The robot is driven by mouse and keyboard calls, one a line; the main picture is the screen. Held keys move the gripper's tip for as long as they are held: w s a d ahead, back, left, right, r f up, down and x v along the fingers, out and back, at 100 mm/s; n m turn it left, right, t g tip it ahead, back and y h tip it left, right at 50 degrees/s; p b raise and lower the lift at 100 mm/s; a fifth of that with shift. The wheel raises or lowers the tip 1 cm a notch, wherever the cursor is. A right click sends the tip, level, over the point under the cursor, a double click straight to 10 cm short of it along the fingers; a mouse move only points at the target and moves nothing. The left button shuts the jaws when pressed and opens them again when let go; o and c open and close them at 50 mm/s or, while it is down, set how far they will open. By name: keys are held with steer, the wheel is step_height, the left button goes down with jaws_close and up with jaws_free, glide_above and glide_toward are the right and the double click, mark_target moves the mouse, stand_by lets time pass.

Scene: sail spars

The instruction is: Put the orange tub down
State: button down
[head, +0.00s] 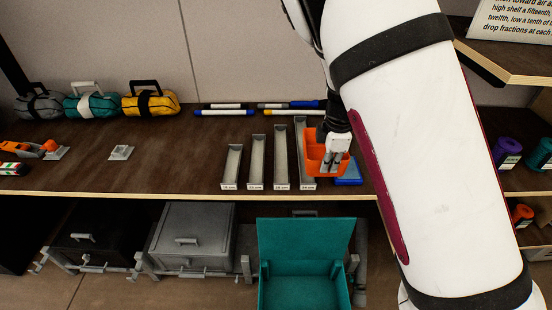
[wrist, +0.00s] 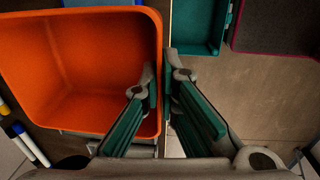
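The orange tub (head: 312,158) is at the front of the brown shelf, right of several narrow grey trays (head: 281,160). In the wrist view the tub (wrist: 75,60) is open-topped and looks empty. My gripper (head: 329,166) is at its right side. The wrist view shows the gripper (wrist: 164,82) with one finger inside the tub and one outside, pinching its wall. The tub looks upright; I cannot tell whether its base touches anything. A blue flat piece (head: 349,173) lies just right of the tub, partly hidden by it.
Several markers (head: 225,112) lie behind the trays. Three bags (head: 150,104) stand at the back left. An open teal box (head: 305,245) is below the shelf edge. My arm hides part of the right side.

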steer(key=shift+w+a+f, duration=0.8)
steer(key=shift+w+a, duration=0.25)
steer(key=shift+a, duration=1.05)
steer(key=shift+w+a+f, duration=0.8)
steer(key=shift+w+a, duration=0.25)
steer(key=shift+a, duration=1.05)
steer(key=shift+w+a+f, duration=0.8)
steer(key=shift+w+a, duration=0.25)
steer(key=shift+a, duration=1.05)
steer(key=shift+f, duration=0.1)
steer(key=shift+f, duration=0.35)
steer(key=c, duration=2.3)
jaws_free()
steer(key=shift+f, duration=0.1)
steer(key=o, duration=0.5)
step_height(320, 180, up, 13)
steer(key=s, duration=0.1)
